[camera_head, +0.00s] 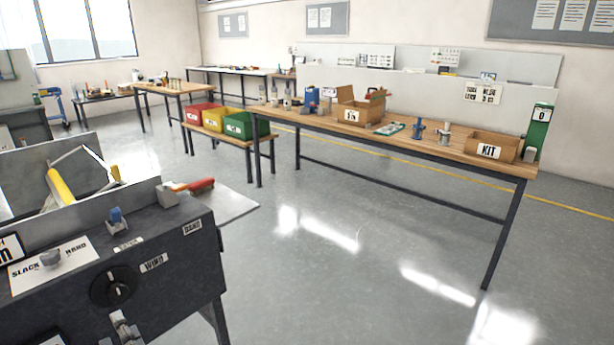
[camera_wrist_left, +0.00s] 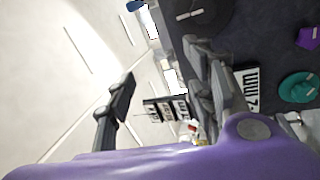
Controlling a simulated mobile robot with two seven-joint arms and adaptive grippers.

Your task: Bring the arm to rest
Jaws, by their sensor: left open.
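My left gripper (camera_wrist_left: 165,95) shows in the left wrist view with its two dark fingers spread apart and nothing between them. The purple wrist housing (camera_wrist_left: 130,165) fills the bottom of that view. Beside the fingers is a dark machine panel with a teal round knob (camera_wrist_left: 298,87) and a white label (camera_wrist_left: 247,88). I cannot tell whether a finger touches the panel. In the head view, the dark machine (camera_head: 185,270) stands at the lower left with a black dial (camera_head: 114,287). My right gripper is in neither view.
A wooden bench (camera_head: 400,140) holds a cardboard box (camera_head: 360,106), a KIT box (camera_head: 493,146) and small tools. Red (camera_head: 200,116), yellow (camera_head: 214,119) and green (camera_head: 246,125) bins stand on a lower bench. The floor between is clear.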

